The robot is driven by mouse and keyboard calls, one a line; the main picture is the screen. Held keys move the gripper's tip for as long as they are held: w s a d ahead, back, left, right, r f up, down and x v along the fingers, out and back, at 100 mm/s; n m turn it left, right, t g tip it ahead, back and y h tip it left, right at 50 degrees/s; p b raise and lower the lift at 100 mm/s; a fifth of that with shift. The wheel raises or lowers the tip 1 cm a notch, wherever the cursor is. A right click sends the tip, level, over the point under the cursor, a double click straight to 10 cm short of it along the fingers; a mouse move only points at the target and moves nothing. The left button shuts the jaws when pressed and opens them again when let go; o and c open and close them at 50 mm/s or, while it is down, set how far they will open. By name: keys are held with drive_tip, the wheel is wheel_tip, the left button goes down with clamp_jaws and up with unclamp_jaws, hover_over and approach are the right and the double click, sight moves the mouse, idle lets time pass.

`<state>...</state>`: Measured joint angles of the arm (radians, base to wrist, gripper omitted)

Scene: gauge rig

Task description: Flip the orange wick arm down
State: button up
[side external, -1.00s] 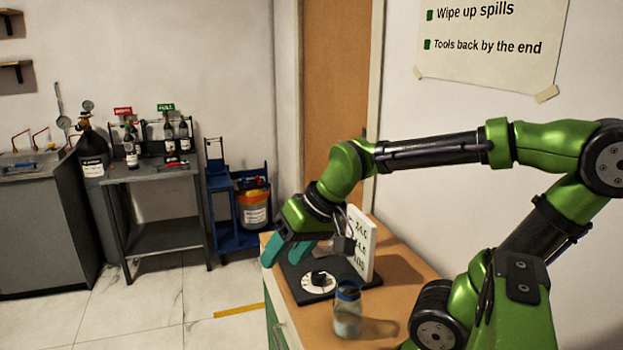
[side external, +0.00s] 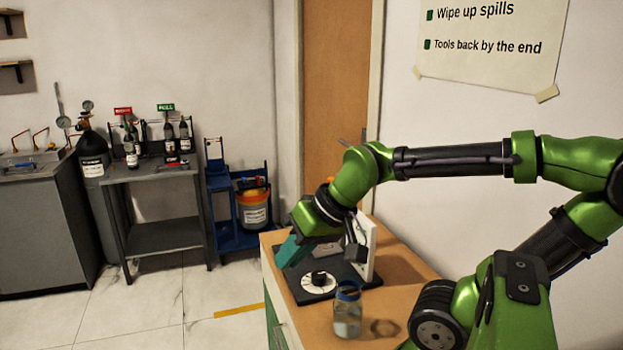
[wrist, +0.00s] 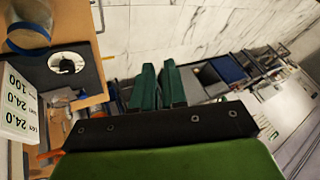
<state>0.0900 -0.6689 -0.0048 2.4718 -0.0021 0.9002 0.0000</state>
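The orange wick arm cannot be made out for certain. The dark rig base (side external: 322,292) carries a white round dial (side external: 318,282) with a black knob; the dial also shows in the wrist view (wrist: 67,58). My gripper (wrist: 158,64) has teal fingers a narrow gap apart with nothing between them. It points down beside the rig's far left side, over its edge.
A glass jar with a blue rim (side external: 347,312) stands at the bench front, near the rig. The bench top (side external: 400,275) is clear to the right. Floor lies beyond the bench's left edge.

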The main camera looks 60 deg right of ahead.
drive_tip(key=w+d+r, duration=0.1)
drive_tip(key=w+d, duration=0.1)
drive_tip(key=d, duration=0.1)
drive_tip(key=w+d+r+m+h, duration=0.1)
drive_tip(key=w+d, duration=0.1)
drive_tip(key=d, duration=0.1)
drive_tip(key=w+d+r+m, duration=0.1)
drive_tip(key=w+d, duration=0.1)
drive_tip(key=d, duration=0.2)
drive_tip(key=shift+r+g+h, duration=0.4)
clamp_jaws()
wheel_tip(320, 180, up, 11)
drive_tip(key=m+g+h, duration=0.2)
drive_tip(key=g, duration=0.1)
hover_over(332, 179)
drive_tip(key=s+a, duration=0.3)
drive_tip(key=shift+w+f, duration=0.1)
drive_tip(key=shift+f, duration=0.1)
drive_tip(key=x, duration=0.8)
drive_tip(key=s+x, duration=0.1)
drive_tip(key=x, duration=0.4)
drive_tip(key=shift+a+f, duration=0.2)
drive_tip(key=shift+f, duration=0.45)
drive_tip(key=shift+f, duration=0.1)
